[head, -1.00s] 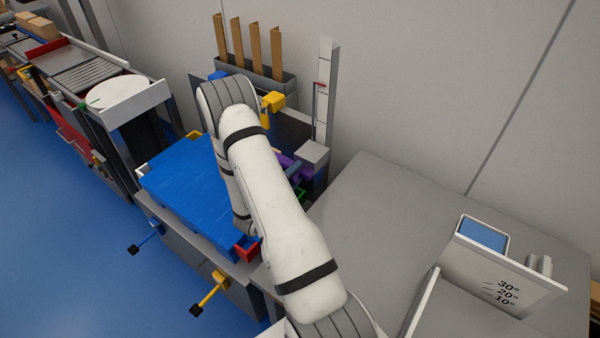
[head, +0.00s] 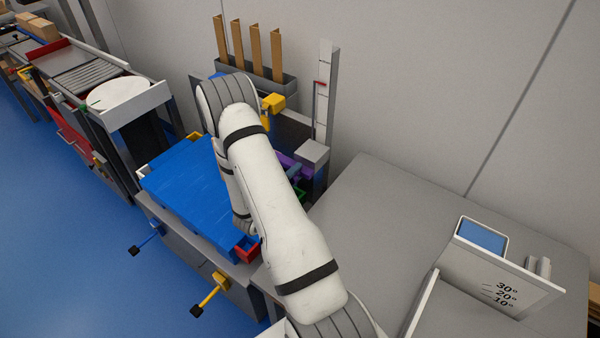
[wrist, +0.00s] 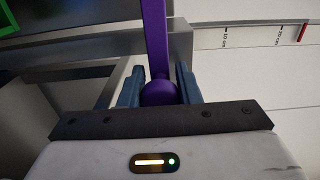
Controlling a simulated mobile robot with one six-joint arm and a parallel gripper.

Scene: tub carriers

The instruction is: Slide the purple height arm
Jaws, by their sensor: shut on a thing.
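The purple height arm (wrist: 155,40) runs down from the top of the wrist view and ends in a round purple knob (wrist: 159,92). My gripper (wrist: 160,86) is shut on this knob, with one blue-grey finger on each side. In the head view a small part of the purple arm (head: 287,163) shows behind my white arm, beside the upright scale post. The upright white scale (head: 324,90) has a red mark near its upper part. The scale also shows in the wrist view (wrist: 250,37), with printed marks and a red mark at the right.
A blue panel (head: 185,185) lies left of my arm, with a red bin (head: 247,249) at its corner. Yellow (head: 210,292) and blue (head: 146,239) handles stick out in front. A grey table (head: 390,220) is at right. Brown uprights (head: 257,48) stand at the back.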

